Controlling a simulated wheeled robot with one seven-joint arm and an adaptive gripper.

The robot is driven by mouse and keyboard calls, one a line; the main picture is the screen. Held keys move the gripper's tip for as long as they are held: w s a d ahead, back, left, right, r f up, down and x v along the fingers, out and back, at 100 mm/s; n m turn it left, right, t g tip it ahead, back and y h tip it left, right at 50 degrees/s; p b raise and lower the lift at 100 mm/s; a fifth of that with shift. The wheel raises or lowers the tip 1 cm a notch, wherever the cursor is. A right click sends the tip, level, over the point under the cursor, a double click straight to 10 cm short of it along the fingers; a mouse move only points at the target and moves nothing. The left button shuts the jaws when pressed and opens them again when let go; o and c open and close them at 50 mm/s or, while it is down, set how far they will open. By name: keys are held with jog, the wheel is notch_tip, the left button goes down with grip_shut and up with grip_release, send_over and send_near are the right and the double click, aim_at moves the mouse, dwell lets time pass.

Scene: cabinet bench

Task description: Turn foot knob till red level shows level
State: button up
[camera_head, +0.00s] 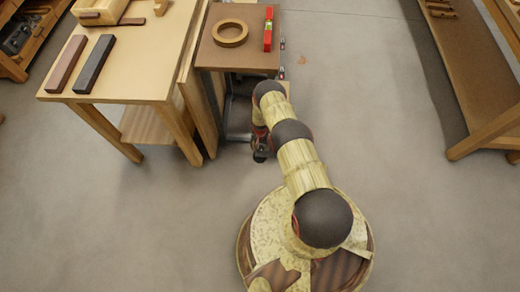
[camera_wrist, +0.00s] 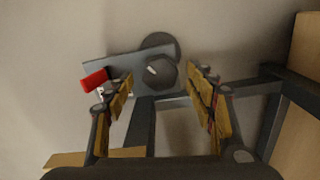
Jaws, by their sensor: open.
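The red level (camera_head: 268,28) lies along the right edge of the cabinet's brown top (camera_head: 212,55). Its vial shows as a small pale green patch, and the bubble is too small to read. In the wrist view a dark round foot knob (camera_wrist: 158,76) with a short white mark sits at a grey metal bar (camera_wrist: 112,67). My gripper (camera_wrist: 161,84) is open, with one finger on each side of the knob in the picture. Whether the fingers touch it I cannot tell. In the head view my gripper (camera_head: 261,152) is low beside the cabinet, partly hidden by my arm.
A wooden ring (camera_head: 230,33) lies on the cabinet top. A wooden table (camera_head: 130,80) with two dark bars stands to the left. Dark frame bars (camera_wrist: 270,110) are at the right. Open floor lies right of my arm.

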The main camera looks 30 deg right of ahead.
jog(key=shift+f, duration=1)
jog(key=shift+c, duration=1.2)
jog(key=c, duration=0.9)
